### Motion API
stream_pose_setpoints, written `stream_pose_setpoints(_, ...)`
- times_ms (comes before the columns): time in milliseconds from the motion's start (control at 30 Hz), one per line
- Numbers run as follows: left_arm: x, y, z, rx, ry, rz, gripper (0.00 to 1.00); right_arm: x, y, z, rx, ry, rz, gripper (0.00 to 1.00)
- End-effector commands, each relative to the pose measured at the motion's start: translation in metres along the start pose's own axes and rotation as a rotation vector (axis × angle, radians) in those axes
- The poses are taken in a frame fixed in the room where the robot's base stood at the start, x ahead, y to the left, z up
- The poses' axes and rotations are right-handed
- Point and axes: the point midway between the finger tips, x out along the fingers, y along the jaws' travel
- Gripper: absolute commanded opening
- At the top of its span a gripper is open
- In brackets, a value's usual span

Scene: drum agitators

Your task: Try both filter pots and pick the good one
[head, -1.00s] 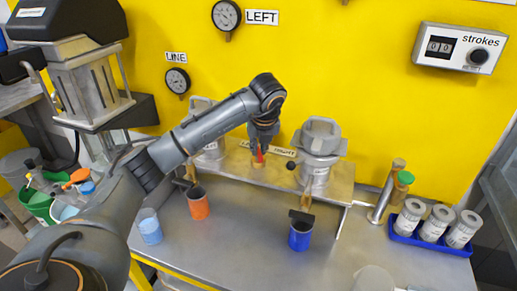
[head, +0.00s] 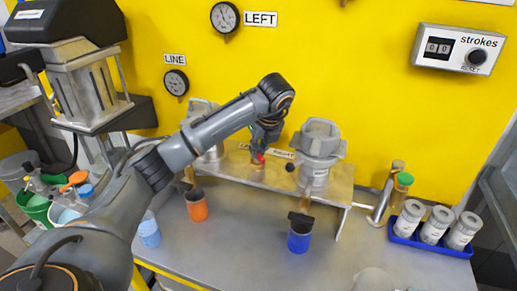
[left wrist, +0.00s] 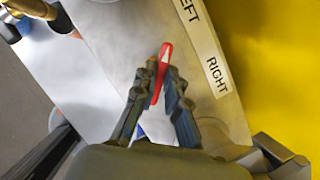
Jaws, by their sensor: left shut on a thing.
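Two grey filter pots stand on a raised metal shelf (head: 338,190). The right pot (head: 318,160) is in plain view. The left pot (head: 205,155) is partly hidden behind my left arm. Between them is a small red lever (head: 259,157), by the labels LEFT and RIGHT. My left gripper (left wrist: 158,85) is shut on the red lever, which also shows between its fingers in the left wrist view (left wrist: 164,60). An orange cup (head: 197,208) stands below the left pot and a blue cup (head: 299,238) below the right one. My right gripper is not seen.
A strokes counter (head: 438,46) on the yellow wall reads 00. Gauges marked LEFT (head: 224,17) and LINE (head: 175,82) hang there too. A blue tray (head: 462,249) with white canisters and a green-topped bottle (head: 402,185) are at right. A light blue cup (head: 149,233) stands at left.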

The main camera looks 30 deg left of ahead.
Motion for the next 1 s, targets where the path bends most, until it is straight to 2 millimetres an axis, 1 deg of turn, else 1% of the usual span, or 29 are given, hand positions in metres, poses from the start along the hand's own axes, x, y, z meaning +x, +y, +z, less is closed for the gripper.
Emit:
stream_pose_setpoints(33, -0.001, 0.0, 0.001, -0.004, -0.002, -0.002, 0.16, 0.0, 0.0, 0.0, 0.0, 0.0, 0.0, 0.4)
stream_pose_setpoints(67, -0.001, 0.0, 0.001, -0.004, -0.002, -0.002, 0.22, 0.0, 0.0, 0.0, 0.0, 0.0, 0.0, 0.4)
stream_pose_setpoints(100, -0.001, 0.0, 0.001, -0.004, -0.002, -0.002, 0.3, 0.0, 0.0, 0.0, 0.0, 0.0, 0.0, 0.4)
stream_pose_setpoints(133, -0.001, 0.0, 0.001, -0.003, -0.002, -0.002, 0.35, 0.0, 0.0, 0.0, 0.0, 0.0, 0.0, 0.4)
stream_pose_setpoints(433, -0.001, 0.0, 0.0, -0.001, -0.001, -0.001, 0.35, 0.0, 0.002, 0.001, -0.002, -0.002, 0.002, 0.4)
stream_pose_setpoints(533, -0.007, -0.001, 0.001, -0.001, -0.001, -0.003, 0.35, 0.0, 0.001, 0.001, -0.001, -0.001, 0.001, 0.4)
stream_pose_setpoints(667, -0.027, -0.001, 0.001, -0.001, -0.003, -0.006, 0.35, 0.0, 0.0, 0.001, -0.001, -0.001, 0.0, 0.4)
stream_pose_setpoints(833, -0.067, -0.001, 0.003, -0.002, -0.008, -0.006, 0.35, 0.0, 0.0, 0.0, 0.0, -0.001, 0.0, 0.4)
stream_pose_setpoints(1000, -0.092, 0.0, 0.003, -0.003, -0.006, -0.004, 0.35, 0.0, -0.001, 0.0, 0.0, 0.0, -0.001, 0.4)
